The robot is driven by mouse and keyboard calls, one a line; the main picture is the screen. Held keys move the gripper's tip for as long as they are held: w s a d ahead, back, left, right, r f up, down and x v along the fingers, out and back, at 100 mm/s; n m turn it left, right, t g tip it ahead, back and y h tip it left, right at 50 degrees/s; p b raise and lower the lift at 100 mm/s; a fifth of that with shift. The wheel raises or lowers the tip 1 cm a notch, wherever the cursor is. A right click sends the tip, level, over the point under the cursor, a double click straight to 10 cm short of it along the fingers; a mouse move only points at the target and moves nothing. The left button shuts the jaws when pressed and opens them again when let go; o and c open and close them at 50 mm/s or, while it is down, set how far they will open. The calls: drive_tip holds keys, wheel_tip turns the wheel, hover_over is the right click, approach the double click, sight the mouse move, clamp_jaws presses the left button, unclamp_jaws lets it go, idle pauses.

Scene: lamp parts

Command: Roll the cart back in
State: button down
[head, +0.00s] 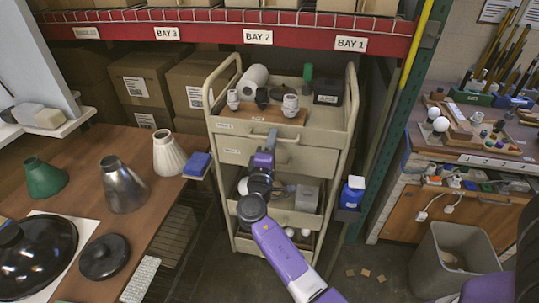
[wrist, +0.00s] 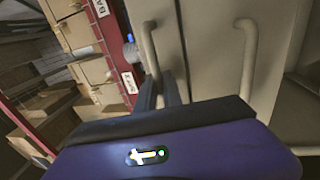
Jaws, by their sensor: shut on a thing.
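The beige cart (head: 225,156) stands upright on the floor below the red rack beam, between the brown table and the green rack post. Its top tray carries a white roll, pale fittings and a dark box. It has drawers with bar handles. My gripper (head: 270,140) is at the front of the cart, shut on the upper drawer handle (head: 290,138). In the wrist view, my gripper (wrist: 165,88) has its dark fingers at this handle (wrist: 148,48). A second handle (wrist: 249,60) is clear of the fingers. The finger contact is partly hidden.
The brown table (head: 75,165) with lamp shades stands close on the left. Cardboard boxes (head: 140,85) fill the rack at left. A grey bin (head: 455,260) stands on the right floor.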

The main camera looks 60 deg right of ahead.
drive_tip(key=shift+f+b+x, duration=0.1)
drive_tip(key=shift+b+x, duration=0.15)
drive_tip(key=shift+x, duration=0.35)
drive_tip(key=shift+f+b+x, duration=0.15)
drive_tip(key=shift+b+x, duration=0.1)
drive_tip(key=shift+x, duration=0.4)
drive_tip(key=shift+d, duration=0.15)
drive_tip(key=c, duration=1.8)
unclamp_jaws()
drive_tip(key=shift+o, duration=0.2)
drive_tip(key=b+v, duration=0.1)
drive_tip(key=v, duration=0.7)
drive_tip(key=shift+w, duration=0.1)
